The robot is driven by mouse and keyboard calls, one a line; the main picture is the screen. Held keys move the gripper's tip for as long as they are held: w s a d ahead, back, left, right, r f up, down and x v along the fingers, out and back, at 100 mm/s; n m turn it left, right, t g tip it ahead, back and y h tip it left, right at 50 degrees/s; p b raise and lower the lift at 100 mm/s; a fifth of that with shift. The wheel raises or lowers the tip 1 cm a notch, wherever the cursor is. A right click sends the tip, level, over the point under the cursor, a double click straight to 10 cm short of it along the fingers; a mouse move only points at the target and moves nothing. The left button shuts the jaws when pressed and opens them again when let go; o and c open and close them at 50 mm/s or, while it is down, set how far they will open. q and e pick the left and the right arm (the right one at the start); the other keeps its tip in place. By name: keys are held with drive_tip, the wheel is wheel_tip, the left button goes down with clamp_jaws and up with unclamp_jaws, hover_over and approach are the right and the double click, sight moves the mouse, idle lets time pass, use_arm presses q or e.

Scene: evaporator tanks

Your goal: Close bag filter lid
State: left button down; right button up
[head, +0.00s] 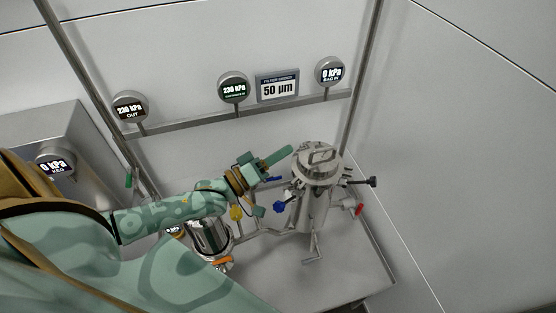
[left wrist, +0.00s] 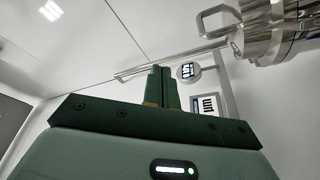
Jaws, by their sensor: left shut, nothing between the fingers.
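The bag filter (head: 314,208) is an upright steel vessel on the right side of the skid in the head view. Its round lid (head: 318,168) with a loop handle (head: 321,155) lies over the mouth; I cannot tell whether it is fully seated. Several eye-bolt clamps surround the rim. My left gripper (head: 290,151) is shut and empty, its fingertips just left of the lid and apart from it. In the left wrist view the shut fingers (left wrist: 164,70) point up, with the lid handle (left wrist: 215,19) and lid (left wrist: 240,42) at upper right. My right gripper is out of view.
Blue (head: 279,206), black (head: 371,182) and red (head: 358,209) valve handles stick out around the filter. A second steel housing (head: 209,237) stands below my left forearm. A rail (head: 290,113) with gauges and a 50 µm display (head: 277,87) runs behind. White walls close the back and right.

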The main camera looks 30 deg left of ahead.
use_arm(q)
drive_tip(key=s+d+r+p, duration=0.1)
drive_tip(key=s+d+r, duration=0.4)
drive_tip(key=s, duration=0.4)
drive_tip(key=shift+s+d+r, duration=0.25)
drive_tip(key=shift+s+r, duration=0.05)
drive_tip(key=shift+r, duration=0.3)
